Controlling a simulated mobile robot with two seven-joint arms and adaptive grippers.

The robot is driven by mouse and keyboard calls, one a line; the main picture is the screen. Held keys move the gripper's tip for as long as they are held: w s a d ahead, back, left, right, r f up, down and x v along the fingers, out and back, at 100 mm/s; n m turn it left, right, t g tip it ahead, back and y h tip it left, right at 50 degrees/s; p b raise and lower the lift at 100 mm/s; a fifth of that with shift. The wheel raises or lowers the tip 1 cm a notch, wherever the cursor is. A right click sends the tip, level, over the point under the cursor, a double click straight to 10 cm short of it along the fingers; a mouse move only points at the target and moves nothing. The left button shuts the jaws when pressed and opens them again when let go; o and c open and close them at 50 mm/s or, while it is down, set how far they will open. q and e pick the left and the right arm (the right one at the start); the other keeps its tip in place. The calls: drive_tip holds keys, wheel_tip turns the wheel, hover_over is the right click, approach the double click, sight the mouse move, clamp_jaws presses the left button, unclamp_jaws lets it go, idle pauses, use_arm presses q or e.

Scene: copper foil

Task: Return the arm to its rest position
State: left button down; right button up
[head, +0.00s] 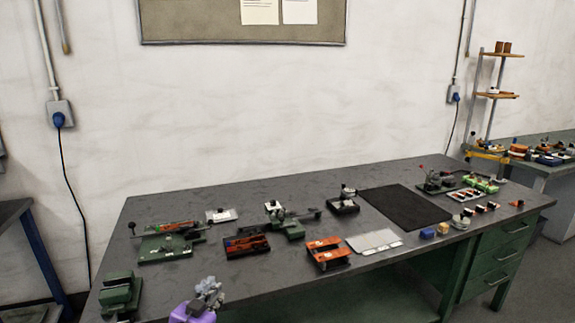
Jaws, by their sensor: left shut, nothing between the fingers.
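My left gripper (210,290) shows at the bottom of the head view, left of centre, at the end of my purple wrist link. It appears small and grey, over the front edge area of the dark workbench (330,218). Its fingers are shut with nothing between them. It stands right of a green block-like device (121,293) and is apart from it in the picture. The rest of my left arm is below the frame. My right gripper is not in view.
The bench carries a green fixture (168,246), a dark tray (247,246), an orange holder (327,254), a white plate (373,241) and a black mat (405,208). Several small parts lie at the right end. The wall behind is mostly bare.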

use_arm(q)
drive_tip(key=s+f+n+g+y, duration=0.1)
drive_tip(key=s+f, duration=0.6)
drive_tip(key=s, duration=0.7)
drive_tip(key=s+f+n+g, duration=0.1)
drive_tip(key=s+f, duration=0.6)
drive_tip(key=s, duration=0.8)
drive_tip(key=s+a+f+n+g+y, duration=0.1)
drive_tip(key=s+f+g, duration=0.2)
drive_tip(key=s+f, duration=0.4)
drive_tip(key=s, duration=0.7)
drive_tip(key=shift+s+f+n+y+p, duration=0.15)
drive_tip(key=shift+s+n+y+p, duration=0.15)
drive_tip(key=shift+n+p, duration=0.1)
